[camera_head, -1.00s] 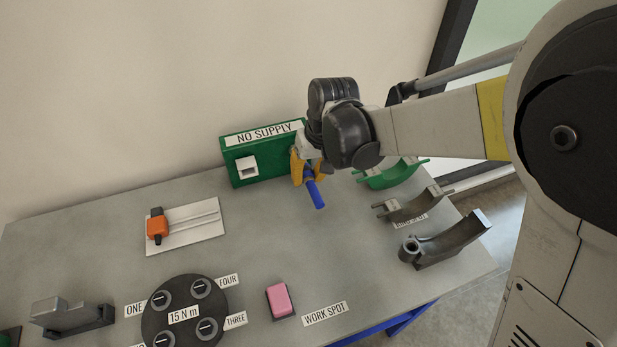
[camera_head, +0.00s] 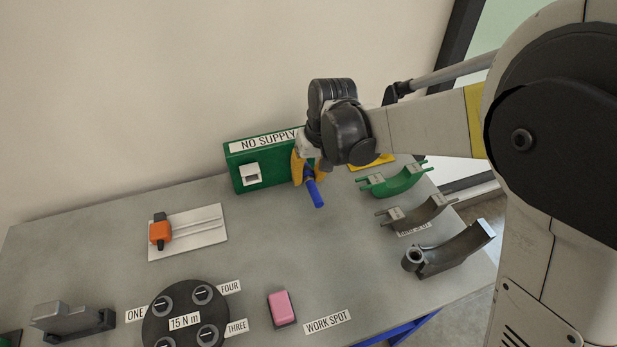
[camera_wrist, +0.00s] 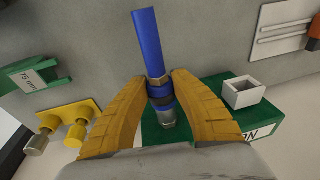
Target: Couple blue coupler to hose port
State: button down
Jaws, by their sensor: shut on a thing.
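The blue coupler (camera_wrist: 161,97) has dark and metal rings and a metal end, with a blue hose piece (camera_wrist: 148,42) running from it. My gripper (camera_wrist: 160,88) is shut on it, a yellow finger on each side. In the head view, my gripper (camera_head: 309,172) holds it at the right end of the green NO SUPPLY box (camera_head: 240,178), with the blue hose (camera_head: 315,190) tilted down toward the front. I cannot tell which fitting is the hose port.
A green saddle (camera_head: 398,181) and grey curved parts (camera_head: 450,250) lie on the right. An orange slider (camera_head: 160,232) on a white plate, a black dial (camera_head: 185,318) and a pink block (camera_head: 282,307) are left and front. The middle table is clear.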

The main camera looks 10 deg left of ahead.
jog(key=c, duration=1.1)
grip_release()
jog(key=v, duration=1.2)
jog(key=shift+d, duration=0.1)
jog(key=s+d+r+m+t, duration=0.2)
jog(key=s+d, duration=0.1)
jog(key=d, duration=0.5)
jog(key=s+d+r+m+t, duration=0.1)
jog(key=s+d+r, duration=0.1)
jog(key=d, duration=0.6)
jog(key=s+d+f+m+t, duration=0.1)
jog(key=s+d, duration=0.2)
jog(key=d, duration=0.1)
jog(key=s+d+f+m+t+h, duration=0.1)
jog(key=s+d, duration=0.2)
jog(key=d, duration=0.1)
jog(key=s+d+f+m+t+h, duration=0.1)
jog(key=s+d, duration=0.2)
jog(key=d, duration=0.2)
jog(key=shift+s, duration=0.2)
